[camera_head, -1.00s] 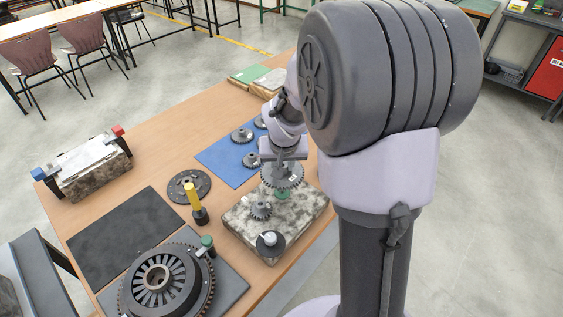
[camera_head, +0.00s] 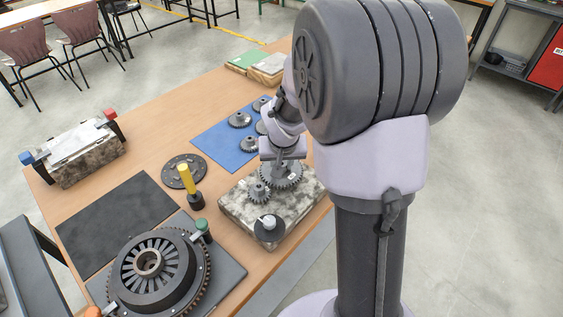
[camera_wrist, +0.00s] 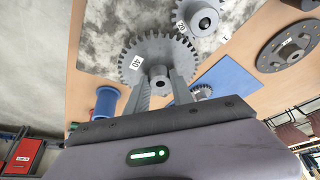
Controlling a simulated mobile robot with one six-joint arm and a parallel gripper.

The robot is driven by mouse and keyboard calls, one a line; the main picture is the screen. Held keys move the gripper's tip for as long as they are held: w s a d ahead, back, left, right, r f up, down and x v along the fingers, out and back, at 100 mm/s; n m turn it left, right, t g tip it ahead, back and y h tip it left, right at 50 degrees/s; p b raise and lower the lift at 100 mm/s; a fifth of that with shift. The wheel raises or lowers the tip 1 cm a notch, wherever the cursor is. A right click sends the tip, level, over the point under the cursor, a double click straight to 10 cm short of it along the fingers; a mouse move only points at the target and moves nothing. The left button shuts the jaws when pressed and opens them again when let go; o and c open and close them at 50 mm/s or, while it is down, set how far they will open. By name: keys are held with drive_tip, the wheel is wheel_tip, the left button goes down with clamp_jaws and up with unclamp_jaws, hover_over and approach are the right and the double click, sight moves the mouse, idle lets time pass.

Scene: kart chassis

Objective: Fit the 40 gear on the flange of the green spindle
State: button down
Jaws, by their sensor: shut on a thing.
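The 40 gear (camera_wrist: 150,52) is a grey toothed wheel marked 40 in the wrist view. My gripper (camera_wrist: 160,84) is shut on its hub, one finger on each side. In the head view the 40 gear (camera_head: 283,178) lies roughly level, low over the right part of the stone block (camera_head: 232,207), beneath my gripper (camera_head: 281,163). The green spindle is hidden under the gear, so I cannot tell whether the gear is seated on the flange. A smaller gear marked 20 (camera_wrist: 200,18) sits close beside it, also in the head view (camera_head: 259,193).
A dark round part with a light knob (camera_head: 269,228) is at the block's front. A yellow-handled tool (camera_head: 187,180) stands to the left, near a dark disc (camera_head: 184,171). More gears rest on the blue mat (camera_head: 212,140). A large clutch assembly (camera_head: 152,272) is front left.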

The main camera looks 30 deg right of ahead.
drive_tip(key=shift+f+b, duration=0.35)
drive_tip(key=shift+f, duration=0.15)
drive_tip(key=c, duration=1)
unclamp_jaws()
drive_tip(key=shift+c, duration=0.2)
drive_tip(key=p+v, duration=0.7)
drive_tip(key=v, duration=1)
drive_tip(key=shift+s+r, duration=0.15)
drive_tip(key=shift+r, duration=0.05)
drive_tip(key=shift+a, duration=0.1)
